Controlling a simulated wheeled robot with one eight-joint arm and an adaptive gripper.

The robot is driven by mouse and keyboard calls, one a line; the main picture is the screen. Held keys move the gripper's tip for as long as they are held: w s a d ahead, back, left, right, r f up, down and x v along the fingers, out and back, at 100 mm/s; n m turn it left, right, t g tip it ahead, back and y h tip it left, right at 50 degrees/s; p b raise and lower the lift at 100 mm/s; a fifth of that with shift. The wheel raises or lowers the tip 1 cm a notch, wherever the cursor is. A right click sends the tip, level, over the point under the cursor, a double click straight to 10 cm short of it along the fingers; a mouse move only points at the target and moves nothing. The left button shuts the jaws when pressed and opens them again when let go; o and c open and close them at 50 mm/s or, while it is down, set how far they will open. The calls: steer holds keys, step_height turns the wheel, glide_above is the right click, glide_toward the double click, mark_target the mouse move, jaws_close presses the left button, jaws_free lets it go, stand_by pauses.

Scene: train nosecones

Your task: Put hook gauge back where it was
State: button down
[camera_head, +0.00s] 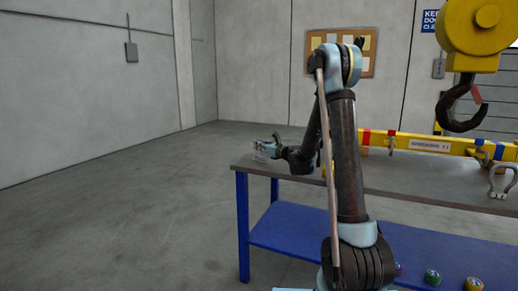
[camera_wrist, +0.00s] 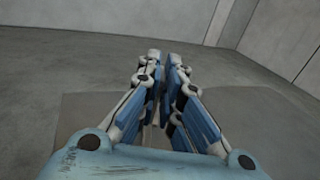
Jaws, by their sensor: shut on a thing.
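My gripper (camera_head: 268,148) is at the far left end of the grey workbench top (camera_head: 405,178), at the end of my bent arm. In the wrist view my gripper (camera_wrist: 168,62) has its fingers close together, with a narrow gap between them. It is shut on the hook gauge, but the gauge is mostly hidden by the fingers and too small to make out. A dark crane hook (camera_head: 450,112) with a red tag hangs at the upper right from a yellow hook block (camera_head: 480,28).
A yellow spreader beam (camera_head: 405,140) lies along the back of the bench, with a metal shackle (camera_head: 499,181) at the right. Several small round items, one green (camera_head: 432,277), sit on the blue lower shelf (camera_head: 290,232). Open floor (camera_head: 130,220) lies left of the bench.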

steer(key=shift+f, duration=0.2)
steer(key=c, duration=1.8)
jaws_free()
steer(key=shift+r, duration=0.1)
